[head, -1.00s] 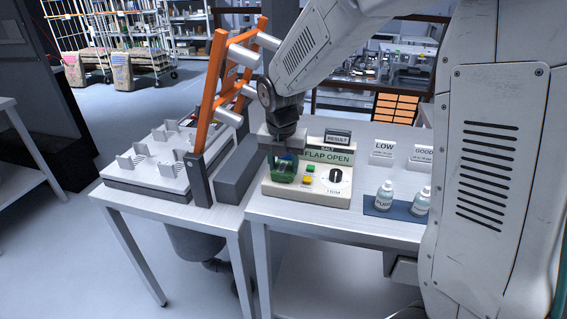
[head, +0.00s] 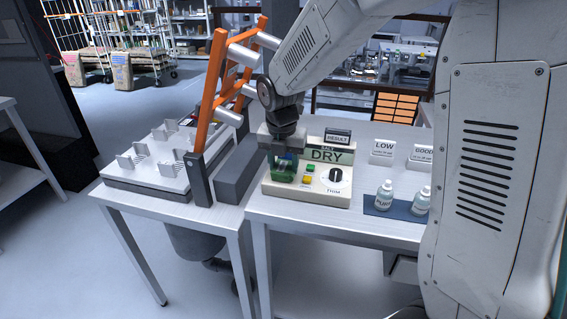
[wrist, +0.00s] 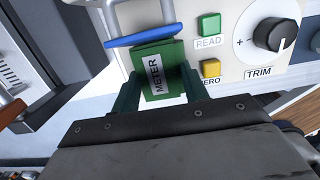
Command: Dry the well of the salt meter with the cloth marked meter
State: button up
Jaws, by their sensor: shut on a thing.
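The salt meter (head: 306,193) is a cream box on the right-hand table, and its display (head: 326,155) reads DRY. My gripper (head: 285,168) points down over the left part of the meter. In the wrist view my gripper (wrist: 158,88) is shut on a green cloth (wrist: 156,72) labelled METER. A blue-edged flap (wrist: 146,36) stands just beyond the cloth. The well is hidden under the cloth and gripper, and I cannot tell how deep the cloth sits in it.
The TRIM knob (head: 336,175) and READ and ZERO buttons sit right of the cloth. Two bottles stand on a blue mat (head: 398,209) to the right. LOW (head: 383,147) and GOOD (head: 421,154) signs stand behind. An orange frame (head: 212,85) rises at left.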

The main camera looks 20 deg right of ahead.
jog(key=shift+r, duration=3.5)
